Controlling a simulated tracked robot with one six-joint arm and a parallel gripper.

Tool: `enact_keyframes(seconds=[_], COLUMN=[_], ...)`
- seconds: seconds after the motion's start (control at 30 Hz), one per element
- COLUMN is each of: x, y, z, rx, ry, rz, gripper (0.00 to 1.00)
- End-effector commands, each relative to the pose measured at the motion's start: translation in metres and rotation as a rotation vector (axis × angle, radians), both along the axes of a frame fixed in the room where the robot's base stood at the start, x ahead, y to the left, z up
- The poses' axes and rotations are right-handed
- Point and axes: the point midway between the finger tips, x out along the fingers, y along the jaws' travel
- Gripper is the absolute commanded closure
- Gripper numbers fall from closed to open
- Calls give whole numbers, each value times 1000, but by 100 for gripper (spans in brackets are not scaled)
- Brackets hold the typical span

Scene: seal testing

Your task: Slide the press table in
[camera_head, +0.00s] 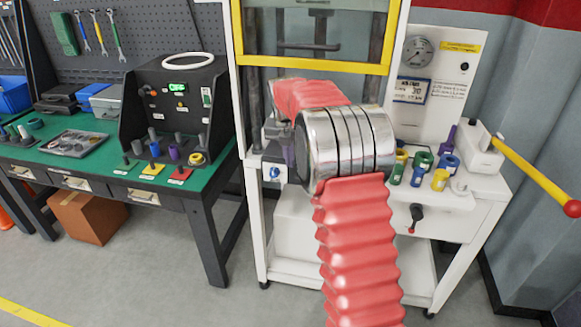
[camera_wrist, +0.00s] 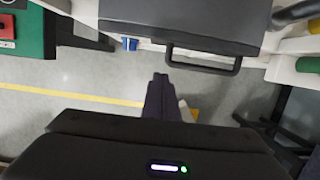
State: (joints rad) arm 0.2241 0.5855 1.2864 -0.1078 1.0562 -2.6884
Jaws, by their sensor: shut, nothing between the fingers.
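The press table (camera_wrist: 185,20) is a dark grey slab at the top of the wrist view. A black loop handle (camera_wrist: 205,70) sticks out from its front edge. My gripper (camera_wrist: 160,78) is shut and empty, its fingertips just left of the handle's left corner in the wrist view. I cannot tell whether they touch it. In the head view my red-sleeved arm with its shiny joint hides the gripper and the press table. The white press (camera_head: 240,110) stands behind my arm, with a yellow-framed guard (camera_head: 310,63) across its upper part.
A lever with a yellow bar (camera_head: 530,170) and red knob juts out on the right. Several coloured seal pieces stand on the white ledge beside a gauge (camera_head: 418,52). The green workbench (camera_head: 95,140) is on the left. Open floor (camera_wrist: 60,85) lies before the press.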

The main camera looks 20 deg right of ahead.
Motion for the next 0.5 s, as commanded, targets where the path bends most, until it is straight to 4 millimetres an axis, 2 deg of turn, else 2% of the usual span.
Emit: enact_keyframes(seconds=[0.03,0.2,0.5], x=[-1,-5,-7], y=[1,6,7], z=[9,29,37], rx=[0,-1,0], ry=[-4,-2,0], rz=[0,2,2], gripper=[100,100,100])
